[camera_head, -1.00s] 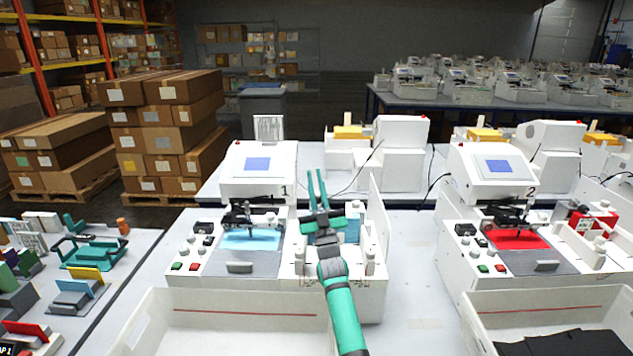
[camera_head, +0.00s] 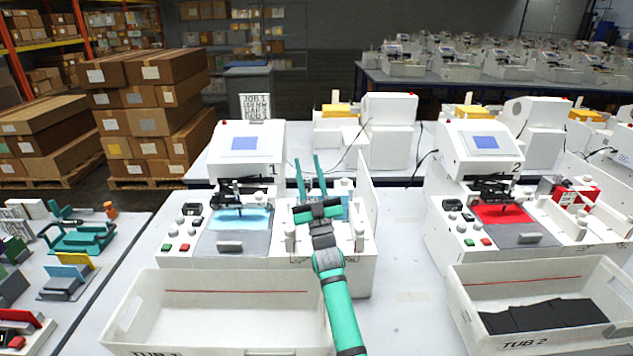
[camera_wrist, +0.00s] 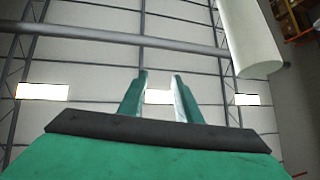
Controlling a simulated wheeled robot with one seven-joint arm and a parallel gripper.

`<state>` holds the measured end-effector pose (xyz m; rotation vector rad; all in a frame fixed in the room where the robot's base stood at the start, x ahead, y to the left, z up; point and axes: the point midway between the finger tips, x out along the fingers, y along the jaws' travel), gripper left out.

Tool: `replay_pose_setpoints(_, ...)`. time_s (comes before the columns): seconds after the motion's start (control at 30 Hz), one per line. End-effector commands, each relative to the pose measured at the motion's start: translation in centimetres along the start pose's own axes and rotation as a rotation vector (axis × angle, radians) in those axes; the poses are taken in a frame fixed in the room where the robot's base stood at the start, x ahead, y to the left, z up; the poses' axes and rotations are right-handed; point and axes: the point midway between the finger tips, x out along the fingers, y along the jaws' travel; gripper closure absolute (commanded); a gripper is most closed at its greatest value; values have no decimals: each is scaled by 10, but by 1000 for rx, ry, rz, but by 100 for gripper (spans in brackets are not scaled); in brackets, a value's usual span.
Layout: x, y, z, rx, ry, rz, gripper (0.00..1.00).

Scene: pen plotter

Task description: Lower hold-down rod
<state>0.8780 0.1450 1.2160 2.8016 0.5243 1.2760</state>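Plotter 1 (camera_head: 246,143), a white machine with a blue screen, stands in the middle left of the head view. A light blue piece (camera_head: 240,217) lies under its pen carriage (camera_head: 240,196). My gripper (camera_head: 308,157) is over the machine's right part, teal fingers apart, with nothing visible between them. In the wrist view the fingers (camera_wrist: 159,75) are also apart and empty, pointing up the picture. A grey horizontal bar (camera_wrist: 90,36) crosses beyond them; I cannot tell whether it is the hold-down rod or roof structure. In the head view I cannot make out the rod; my gripper hides part of the machine there.
A white cylinder (camera_wrist: 244,40) is at upper right in the wrist view. Tub 1 (camera_head: 225,280) stands in front of plotter 1. Plotter 2 (camera_head: 480,148) and tub 2 (camera_head: 535,285), holding black pieces, are at the right. The table between the plotters (camera_head: 400,240) is clear.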

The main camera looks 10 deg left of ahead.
Motion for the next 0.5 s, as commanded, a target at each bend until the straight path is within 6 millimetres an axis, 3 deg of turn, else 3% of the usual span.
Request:
replay_pose_setpoints(0.2, -27, 8, -27, -1, 0, 2, 69)
replay_pose_setpoints(0.5, -53, 13, -54, 0, -1, 1, 69)
